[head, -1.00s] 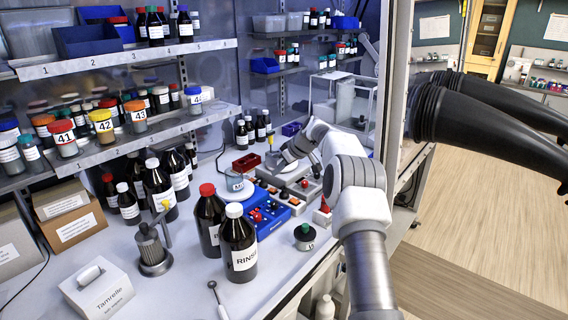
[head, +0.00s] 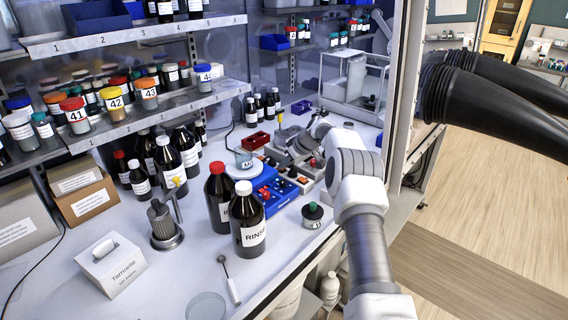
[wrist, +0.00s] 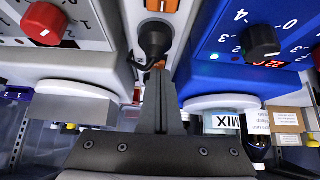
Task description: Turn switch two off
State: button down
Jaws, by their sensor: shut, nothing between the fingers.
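In the wrist view, my gripper (wrist: 157,85) is shut, its fingers pressed together and empty. Its tips are at a black rounded plug or knob (wrist: 155,40) on a narrow grey strip; I cannot tell whether they touch. An orange rocker switch (wrist: 162,5) shows on this strip at the top edge. More orange shows just past my fingertips, mostly hidden. No number for the switches is readable. In the head view, my gripper (head: 299,152) is low over the row of devices, and its tips are hard to make out.
In the wrist view, a blue unit (wrist: 215,65) with a black knob stands right of the strip, and a pale unit with a red knob (wrist: 45,23) stands left. In the head view, brown bottles, including RINSE (head: 247,220), stand nearby. The bench front is partly clear.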

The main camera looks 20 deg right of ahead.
jog(key=f+b, duration=0.1)
jog(key=b, duration=0.2)
jog(key=shift+d+f, duration=0.1)
jog(key=shift+s+t+b, duration=0.1)
jog(key=shift+t+b, duration=0.2)
jog(key=shift+r+p, duration=0.3)
jog(key=shift+w+a+r+p, duration=0.35)
jog(key=shift+w+a+p, duration=0.1)
jog(key=shift+w, duration=0.15)
jog(key=b+v, duration=0.2)
jog(key=v, duration=1.5)
jog(key=shift+d, duration=0.4)
jog(key=shift+r, duration=0.1)
